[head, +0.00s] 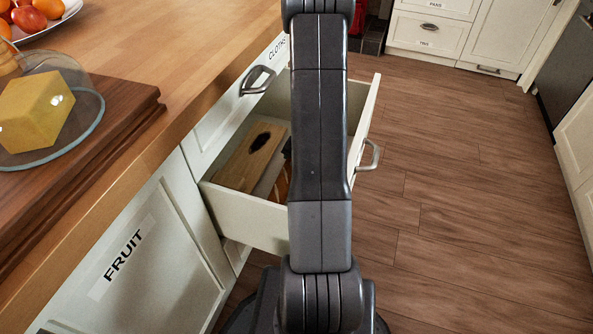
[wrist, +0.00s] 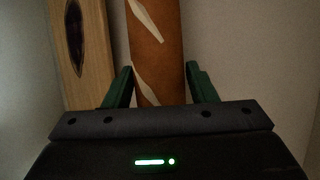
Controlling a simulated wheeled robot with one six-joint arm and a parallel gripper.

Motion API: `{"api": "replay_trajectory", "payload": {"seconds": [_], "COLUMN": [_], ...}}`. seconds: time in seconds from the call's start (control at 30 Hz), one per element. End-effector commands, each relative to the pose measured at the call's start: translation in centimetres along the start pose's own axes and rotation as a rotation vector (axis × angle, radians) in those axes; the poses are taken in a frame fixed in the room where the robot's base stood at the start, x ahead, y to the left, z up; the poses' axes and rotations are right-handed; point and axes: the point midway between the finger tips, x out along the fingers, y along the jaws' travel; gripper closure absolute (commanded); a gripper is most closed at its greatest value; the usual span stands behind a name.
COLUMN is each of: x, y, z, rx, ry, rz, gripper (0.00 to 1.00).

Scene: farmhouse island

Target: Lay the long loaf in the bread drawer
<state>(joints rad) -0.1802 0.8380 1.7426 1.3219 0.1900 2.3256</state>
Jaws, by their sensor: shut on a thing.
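The long loaf (wrist: 156,45) is brown with pale slashes in its crust. In the wrist view it lies between the two green fingers of my gripper (wrist: 160,88), which is shut on it. The open drawer (head: 245,217) is cream-coloured and pulled out from the island. A sliver of the loaf (head: 282,184) shows inside it, left of my arm. My arm hides my gripper, most of the loaf and part of the drawer in the head view. Whether the loaf touches the drawer floor (wrist: 226,45) I cannot tell.
A wooden board with a dark oval slot (head: 250,157) lies in the drawer, left of the loaf; it also shows in the wrist view (wrist: 93,50). Drawer walls stand close around. A cutting board (head: 120,115) with covered cheese is on the counter. Floor at right is clear.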

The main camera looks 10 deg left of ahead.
Motion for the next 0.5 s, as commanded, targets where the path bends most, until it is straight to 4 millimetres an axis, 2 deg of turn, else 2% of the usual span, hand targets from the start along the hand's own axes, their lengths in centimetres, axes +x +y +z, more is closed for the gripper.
{"api": "replay_trajectory", "payload": {"seconds": [0.23,0.5], "x": [2.7,2.8], "y": [-1.2,-1.2], "z": [-1.1,-1.1], "rx": [0.001,0.0], "ry": [0.0,0.0], "rz": [0.0,0.0], "gripper": [0.78,0.78]}}
